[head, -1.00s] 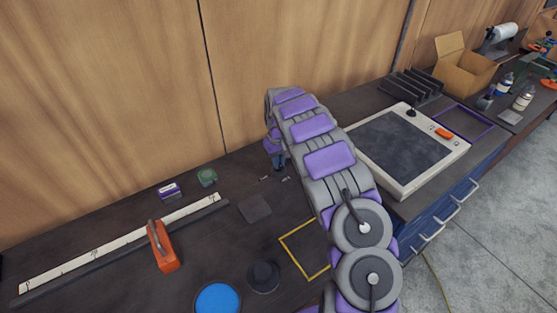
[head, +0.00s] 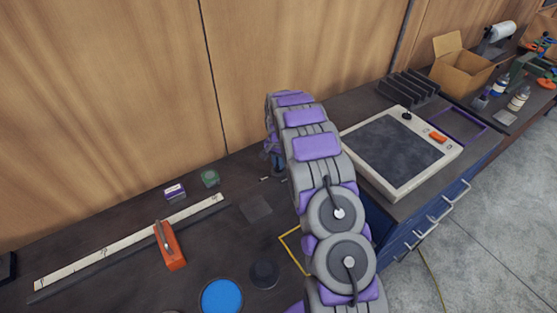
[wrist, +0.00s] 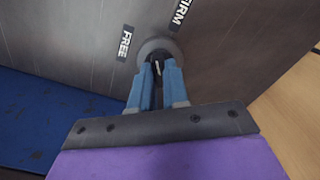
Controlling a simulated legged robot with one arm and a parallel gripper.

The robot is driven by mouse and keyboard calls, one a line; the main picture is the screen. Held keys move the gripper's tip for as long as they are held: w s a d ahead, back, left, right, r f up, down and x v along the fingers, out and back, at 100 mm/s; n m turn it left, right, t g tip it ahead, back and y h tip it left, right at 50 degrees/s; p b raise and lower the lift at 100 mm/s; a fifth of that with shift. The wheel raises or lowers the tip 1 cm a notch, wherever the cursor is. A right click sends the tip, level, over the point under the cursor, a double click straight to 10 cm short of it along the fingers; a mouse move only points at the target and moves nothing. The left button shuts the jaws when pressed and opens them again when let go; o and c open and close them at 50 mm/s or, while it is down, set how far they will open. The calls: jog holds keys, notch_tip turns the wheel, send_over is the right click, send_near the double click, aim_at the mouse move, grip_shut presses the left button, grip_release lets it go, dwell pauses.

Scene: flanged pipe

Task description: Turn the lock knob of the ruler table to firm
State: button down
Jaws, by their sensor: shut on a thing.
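In the wrist view, my gripper (wrist: 157,72) has its two blue fingers closed around a round grey knob (wrist: 160,47) on a dark surface. The fingers cover part of the knob, and its pointing direction is unclear. The label FREE (wrist: 125,43) is to the left of the knob, and the label FIRM (wrist: 180,14) is above and to its right. In the head view, my arm bends over the dark bench and only a little of the gripper (head: 276,160) shows beside it. The knob is hidden there. A long pale ruler (head: 130,243) lies at the left.
A purple box (head: 175,191), a green item (head: 210,178) and a blue disc (head: 221,297) are nearby. A framed panel (head: 395,185) stands right of my arm. A blue area (wrist: 60,115) borders the dark surface in the wrist view.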

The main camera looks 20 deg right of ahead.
jog(key=m+p, duration=0.1)
jog(key=m, duration=0.2)
jog(key=m+p, duration=0.1)
jog(key=m, duration=0.2)
jog(key=shift+w+r, duration=0.15)
jog(key=shift+w, duration=0.05)
jog(key=shift+m, duration=0.4)
jog(key=c, duration=1.1)
grip_release()
jog(key=shift+s, duration=0.1)
notch_tip(320, 180, up, 17)
jog(key=shift+r+p, duration=0.1)
jog(key=shift+p, duration=0.85)
